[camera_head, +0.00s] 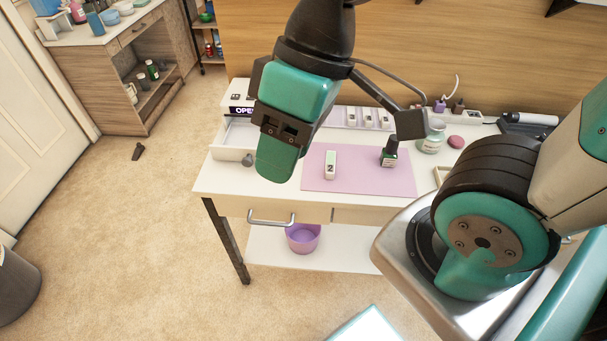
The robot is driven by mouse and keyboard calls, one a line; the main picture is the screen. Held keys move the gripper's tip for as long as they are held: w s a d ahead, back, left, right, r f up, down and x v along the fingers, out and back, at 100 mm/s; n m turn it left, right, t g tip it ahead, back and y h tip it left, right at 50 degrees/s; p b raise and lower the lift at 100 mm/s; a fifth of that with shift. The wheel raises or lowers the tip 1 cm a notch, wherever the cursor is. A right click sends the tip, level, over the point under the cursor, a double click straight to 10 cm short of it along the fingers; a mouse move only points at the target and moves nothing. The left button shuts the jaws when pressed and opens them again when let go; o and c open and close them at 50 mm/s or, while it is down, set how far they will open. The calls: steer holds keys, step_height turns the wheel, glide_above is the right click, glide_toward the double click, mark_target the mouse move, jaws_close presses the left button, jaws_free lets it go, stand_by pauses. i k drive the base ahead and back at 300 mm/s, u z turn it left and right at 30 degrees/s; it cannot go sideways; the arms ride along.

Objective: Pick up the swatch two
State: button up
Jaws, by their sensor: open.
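Swatch two, a small pale block with a green end and a dark "2" (330,166), lies on the pink mat (376,182) on the white table. My gripper (276,163) hangs above the table's left part, to the left of the swatch in the picture. It is open, and nothing shows in it. One teal finger shows clearly; the other is mostly hidden. The gripper does not appear to touch the swatch.
A white jar (432,138) and a pink round item (456,142) stand farther right. A tray of other swatches (362,118) is behind. A small grey piece (247,159) lies at the left.

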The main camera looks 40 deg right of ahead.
mark_target(331, 162)
steer(key=u, duration=2.3)
steer(key=k, duration=0.55)
steer(key=z, duration=1.4)
